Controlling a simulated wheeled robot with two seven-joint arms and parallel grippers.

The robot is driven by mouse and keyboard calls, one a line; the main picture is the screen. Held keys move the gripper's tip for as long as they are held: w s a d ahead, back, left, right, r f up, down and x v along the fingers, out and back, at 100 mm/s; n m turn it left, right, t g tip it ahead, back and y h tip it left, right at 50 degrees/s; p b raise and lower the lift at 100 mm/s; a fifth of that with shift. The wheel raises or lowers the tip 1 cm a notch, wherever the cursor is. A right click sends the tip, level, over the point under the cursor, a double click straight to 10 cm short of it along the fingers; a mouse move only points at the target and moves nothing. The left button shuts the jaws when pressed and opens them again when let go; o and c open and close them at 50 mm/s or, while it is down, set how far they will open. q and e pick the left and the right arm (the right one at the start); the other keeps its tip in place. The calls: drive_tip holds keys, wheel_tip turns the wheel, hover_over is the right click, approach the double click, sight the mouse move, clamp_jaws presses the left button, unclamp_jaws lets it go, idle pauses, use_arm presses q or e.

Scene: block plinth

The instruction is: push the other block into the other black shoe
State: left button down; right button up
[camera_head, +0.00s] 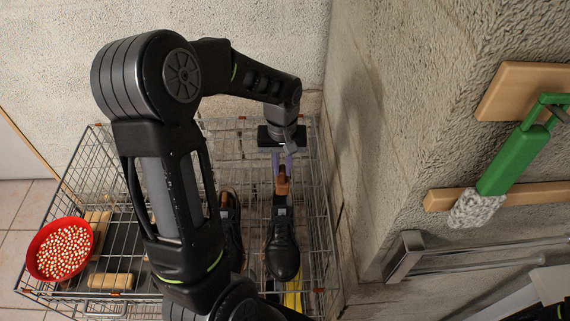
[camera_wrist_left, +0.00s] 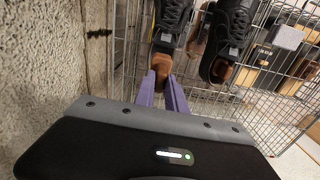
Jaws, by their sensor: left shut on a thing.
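Two black lace-up shoes stand side by side in a wire basket. The right-hand shoe (camera_head: 282,245) has a brown block (camera_head: 283,187) at its heel opening; how deep it sits cannot be told. My left gripper (camera_head: 282,172) has its purple fingers shut on that block. In the left wrist view the block (camera_wrist_left: 162,64) shows between the fingertips, against this shoe (camera_wrist_left: 173,18). The other shoe (camera_head: 233,240) has a brown block (camera_head: 229,198) at its heel, partly hidden by my arm. In the left wrist view it (camera_wrist_left: 221,71) is clear of my fingers.
The wire basket (camera_head: 325,215) surrounds the shoes, close to a rough wall (camera_head: 385,130) on the right. A red bowl of small pale balls (camera_head: 62,248) and tan pieces (camera_head: 110,281) are at the left. A green-handled brush (camera_head: 513,158) is at the right wall.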

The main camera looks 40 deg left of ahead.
sight(282, 180)
use_arm(q)
drive_tip(key=shift+s+r, duration=0.1)
drive_tip(key=shift+s, duration=0.2)
drive_tip(key=shift+w, duration=0.1)
drive_tip(key=shift+f, duration=0.2)
drive_tip(key=shift+f+b, duration=2.05)
drive_tip(key=shift+f, duration=0.55)
drive_tip(key=shift+f+b, duration=2.25)
drive_tip(key=shift+f, duration=0.55)
drive_tip(key=shift+r, duration=0.1)
drive_tip(key=c, duration=1.3)
unclamp_jaws()
drive_tip(key=shift+o, duration=0.5)
